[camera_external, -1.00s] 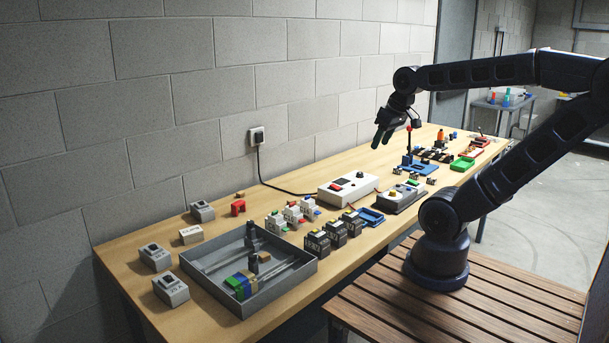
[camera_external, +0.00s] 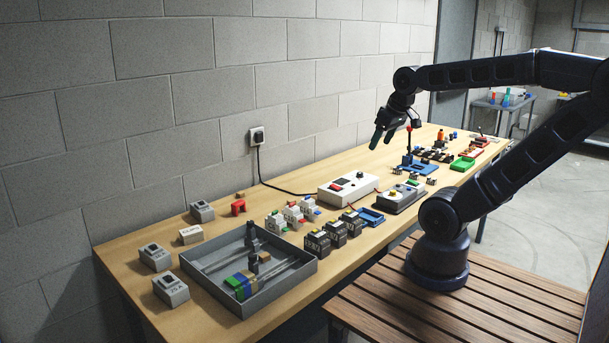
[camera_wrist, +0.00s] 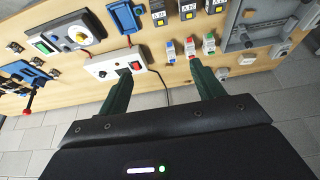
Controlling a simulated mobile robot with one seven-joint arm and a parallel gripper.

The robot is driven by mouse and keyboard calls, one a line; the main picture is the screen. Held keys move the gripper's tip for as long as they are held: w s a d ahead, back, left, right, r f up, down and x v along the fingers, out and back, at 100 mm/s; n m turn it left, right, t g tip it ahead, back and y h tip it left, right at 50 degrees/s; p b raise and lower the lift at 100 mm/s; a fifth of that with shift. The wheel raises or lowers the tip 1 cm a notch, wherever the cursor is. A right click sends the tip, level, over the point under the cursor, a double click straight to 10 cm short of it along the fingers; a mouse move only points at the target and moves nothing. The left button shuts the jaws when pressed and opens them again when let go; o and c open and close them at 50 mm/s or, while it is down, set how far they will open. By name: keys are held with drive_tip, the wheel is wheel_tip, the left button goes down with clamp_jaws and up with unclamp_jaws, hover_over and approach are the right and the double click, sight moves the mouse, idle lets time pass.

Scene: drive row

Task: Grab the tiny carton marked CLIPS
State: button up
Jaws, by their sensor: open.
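The tiny carton marked CLIPS (camera_external: 191,234) is a small cream box with dark lettering. It lies at the left end of the bench in the external view, among grey boxes and behind the grey tray. My gripper (camera_external: 381,141) is open and empty, high above the far half of the bench, well to the right of the carton. Its two green fingers stand apart in the wrist view (camera_wrist: 160,70).
Grey boxes (camera_external: 155,257) and a red arch (camera_external: 238,207) stand near the carton. The deep grey tray (camera_external: 222,304) holds coloured blocks and rods. A white switch box (camera_external: 348,188) with a cable sits mid-bench. The block wall runs close along the bench's back edge.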

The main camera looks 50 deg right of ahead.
drive_tip(key=w+a+r+n+g, duration=0.1)
drive_tip(key=w+a+r+n, duration=0.15)
drive_tip(key=w, duration=0.55)
drive_tip(key=w+a+r+n, duration=0.2)
drive_tip(key=w+a, duration=0.2)
drive_tip(key=w, duration=0.4)
drive_tip(key=n+g, duration=0.4)
drive_tip(key=n, duration=0.7)
hover_over(191, 230)
wheel_tip(191, 230, down, 28)
wheel_tip(191, 230, down, 10)
drive_tip(key=shift+f, duration=0.1)
drive_tip(key=c, duration=1.2)
